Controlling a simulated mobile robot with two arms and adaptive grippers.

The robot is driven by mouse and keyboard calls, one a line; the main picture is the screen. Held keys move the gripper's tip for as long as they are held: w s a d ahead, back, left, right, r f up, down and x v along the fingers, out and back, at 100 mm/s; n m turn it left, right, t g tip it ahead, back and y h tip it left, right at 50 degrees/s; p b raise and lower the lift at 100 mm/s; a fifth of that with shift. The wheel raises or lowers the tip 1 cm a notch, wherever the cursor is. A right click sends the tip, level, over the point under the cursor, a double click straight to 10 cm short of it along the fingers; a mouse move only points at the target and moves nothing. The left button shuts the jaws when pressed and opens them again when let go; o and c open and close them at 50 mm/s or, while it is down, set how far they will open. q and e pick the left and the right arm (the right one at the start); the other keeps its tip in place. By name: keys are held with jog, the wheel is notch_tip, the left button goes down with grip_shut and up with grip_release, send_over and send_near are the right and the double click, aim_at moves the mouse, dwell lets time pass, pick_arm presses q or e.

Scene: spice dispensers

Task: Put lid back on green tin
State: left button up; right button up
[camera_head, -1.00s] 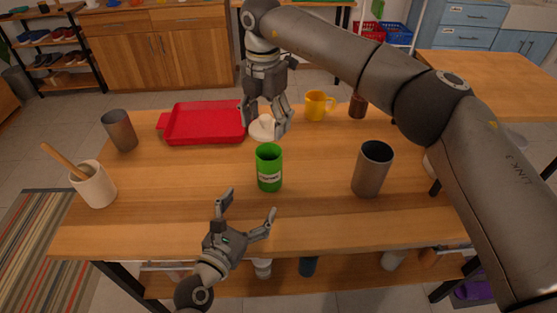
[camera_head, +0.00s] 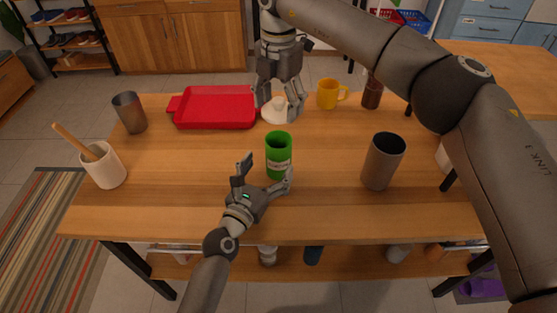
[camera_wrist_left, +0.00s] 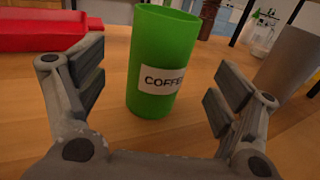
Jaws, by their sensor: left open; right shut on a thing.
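The green tin (camera_head: 278,152) stands upright and open-topped on the table, with a white label. In the left wrist view the tin (camera_wrist_left: 160,45) stands between and just beyond my left fingers, its label reading "COFFE". My left gripper (camera_head: 265,176) is open, close to the tin's near side, not closed on it. The white lid (camera_head: 276,111) with a knob is behind the tin, beside the red tray. My right gripper (camera_head: 279,104) reaches down over the lid and is shut on it. Whether the lid still touches the table cannot be told.
A red tray (camera_head: 214,108) lies behind left. A grey cup (camera_head: 383,160) stands right of the tin, and a yellow mug (camera_head: 328,94) and brown jar (camera_head: 373,92) behind. A white pot (camera_head: 105,168) with a wooden spoon and another metal cup (camera_head: 130,112) stand left.

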aim_at(278, 143)
pick_arm(q)
jog(key=shift+x, duration=3.2)
jog(key=c, duration=1.5)
jog(key=shift+c, duration=0.2)
pick_arm(e)
jog(key=shift+f, duration=2.5)
jog(key=shift+f, duration=0.1)
jog(key=shift+f, duration=0.8)
jog(key=shift+f, duration=0.6)
jog(key=o, duration=1)
jog(key=shift+c, duration=0.2)
